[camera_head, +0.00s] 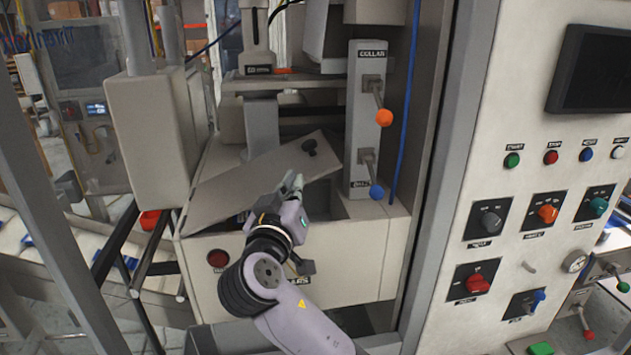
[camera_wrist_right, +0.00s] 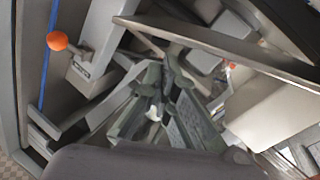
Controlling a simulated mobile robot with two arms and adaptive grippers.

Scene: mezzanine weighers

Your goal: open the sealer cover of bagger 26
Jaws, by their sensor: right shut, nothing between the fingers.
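In the wrist view the cover's edge (camera_wrist_right: 225,45) runs across the upper part. My right gripper (camera_head: 292,183) is shut and empty, its fingertips at the cover's lower edge, below and left of the knob. I cannot tell whether they touch the cover. The fingers also show in the wrist view (camera_wrist_right: 168,78). My left gripper is out of view.
A grey panel right of the cover carries an orange-balled lever (camera_head: 383,117) and a blue-balled lever (camera_head: 376,191). A frame post (camera_head: 440,170) and a control panel (camera_head: 535,200) with knobs and buttons stand further right.

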